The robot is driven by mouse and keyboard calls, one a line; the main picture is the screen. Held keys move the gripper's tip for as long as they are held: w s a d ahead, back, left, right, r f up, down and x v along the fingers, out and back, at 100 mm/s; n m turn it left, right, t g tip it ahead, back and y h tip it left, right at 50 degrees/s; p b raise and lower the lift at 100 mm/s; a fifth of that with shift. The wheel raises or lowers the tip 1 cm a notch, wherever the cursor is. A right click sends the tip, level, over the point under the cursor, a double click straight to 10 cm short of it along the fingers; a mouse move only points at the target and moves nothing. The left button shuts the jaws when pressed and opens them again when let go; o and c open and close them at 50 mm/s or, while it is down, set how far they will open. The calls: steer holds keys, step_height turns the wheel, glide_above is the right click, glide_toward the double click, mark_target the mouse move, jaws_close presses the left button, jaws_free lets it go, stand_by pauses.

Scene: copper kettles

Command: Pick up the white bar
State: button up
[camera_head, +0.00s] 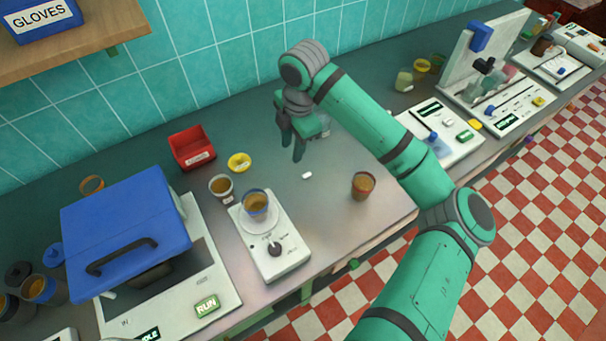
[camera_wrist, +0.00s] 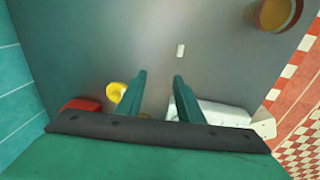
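A small white bar (camera_head: 307,175) lies on the grey counter (camera_head: 330,195), to the right of the yellow ring-like item. In the wrist view the white bar (camera_wrist: 180,50) lies beyond my fingertips, a little right of the middle between them. My gripper (camera_head: 292,148) is above the counter, behind and slightly left of the bar in the head view, pointing down. In the wrist view its two green fingers (camera_wrist: 159,74) are apart with nothing between them. The gripper is not touching the bar.
A beaker of amber liquid (camera_head: 363,185) stands right of the bar. A stirrer plate (camera_head: 270,245) with another beaker (camera_head: 256,205) is at the front left. A yellow item (camera_head: 239,162) and red bin (camera_head: 192,148) are left. The counter around the bar is clear.

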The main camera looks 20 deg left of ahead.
steer(key=w+d+h, duration=0.1)
steer(key=d+h, duration=0.1)
steer(key=d, duration=0.2)
glide_above(305, 175)
steer(key=shift+n, duration=0.3)
steer(key=f, duration=0.4)
steer(key=shift+w+f, duration=0.35)
steer(key=shift+s+f, duration=0.15)
steer(key=shift+f, duration=1.15)
steer(key=shift+s+f, duration=0.15)
steer(key=shift+f, duration=1.15)
jaws_close()
